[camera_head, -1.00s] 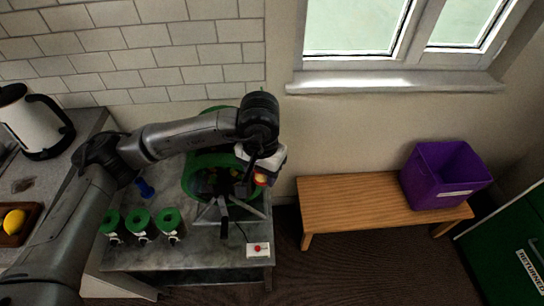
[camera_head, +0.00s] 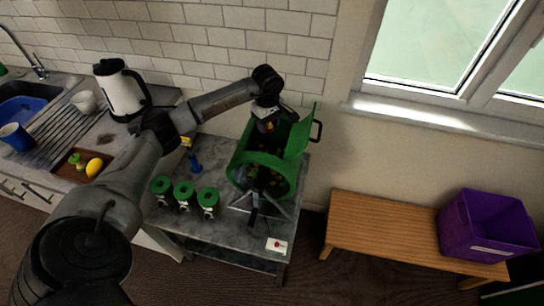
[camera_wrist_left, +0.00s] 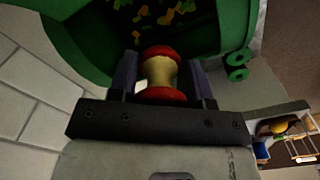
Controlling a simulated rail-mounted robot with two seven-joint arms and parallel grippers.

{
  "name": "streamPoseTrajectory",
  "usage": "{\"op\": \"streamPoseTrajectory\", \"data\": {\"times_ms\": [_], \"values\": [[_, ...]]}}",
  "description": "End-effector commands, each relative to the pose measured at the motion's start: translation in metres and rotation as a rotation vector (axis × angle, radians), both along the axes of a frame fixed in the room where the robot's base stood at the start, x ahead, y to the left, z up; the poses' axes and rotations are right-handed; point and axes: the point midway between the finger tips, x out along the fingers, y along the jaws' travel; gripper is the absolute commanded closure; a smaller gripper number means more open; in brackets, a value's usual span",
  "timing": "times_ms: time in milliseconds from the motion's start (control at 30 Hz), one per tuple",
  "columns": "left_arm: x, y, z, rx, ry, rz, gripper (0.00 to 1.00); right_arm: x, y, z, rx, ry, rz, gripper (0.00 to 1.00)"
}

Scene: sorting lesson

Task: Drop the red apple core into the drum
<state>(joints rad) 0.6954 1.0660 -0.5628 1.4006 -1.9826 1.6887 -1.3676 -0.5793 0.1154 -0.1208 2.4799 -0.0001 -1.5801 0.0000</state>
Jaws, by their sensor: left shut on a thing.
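My left gripper (camera_head: 268,126) is shut on the red apple core (camera_wrist_left: 161,75), which has red ends and a pale, narrow middle. In the left wrist view the core sits between the two fingers of my left gripper (camera_wrist_left: 160,82). The green drum (camera_head: 262,163) stands on a metal stand on the grey table, its lid (camera_head: 298,138) raised at the right. The gripper is over the drum's upper opening. In the left wrist view the drum (camera_wrist_left: 95,50) lies beyond the fingers, with scraps inside. My right gripper is not in view.
Several green-lidded canisters (camera_head: 184,192) and a blue item (camera_head: 195,163) stand left of the drum. A white box with a red button (camera_head: 277,245) lies at the table's front. A wooden bench (camera_head: 385,230) holds a purple bin (camera_head: 487,226) at right.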

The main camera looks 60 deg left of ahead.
Motion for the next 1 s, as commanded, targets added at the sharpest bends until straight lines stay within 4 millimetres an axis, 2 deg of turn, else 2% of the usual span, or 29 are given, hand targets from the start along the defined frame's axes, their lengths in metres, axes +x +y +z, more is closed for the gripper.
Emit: {"op": "streamPoseTrajectory", "data": {"times_ms": [100,233,467,800,1000], "values": [[-0.001,0.021,0.001,-0.001,0.001,0.151,0.78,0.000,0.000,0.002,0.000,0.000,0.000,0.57],[-0.002,0.031,0.000,0.000,0.001,0.229,0.78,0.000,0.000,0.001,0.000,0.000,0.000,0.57],[-0.002,0.033,-0.013,0.000,0.001,0.247,0.78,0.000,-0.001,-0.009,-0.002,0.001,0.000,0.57],[-0.003,0.033,-0.047,-0.001,0.001,0.245,0.78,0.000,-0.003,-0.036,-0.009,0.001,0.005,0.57],[-0.002,0.033,-0.058,-0.001,0.000,0.244,0.78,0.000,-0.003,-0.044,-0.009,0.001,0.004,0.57]]}}
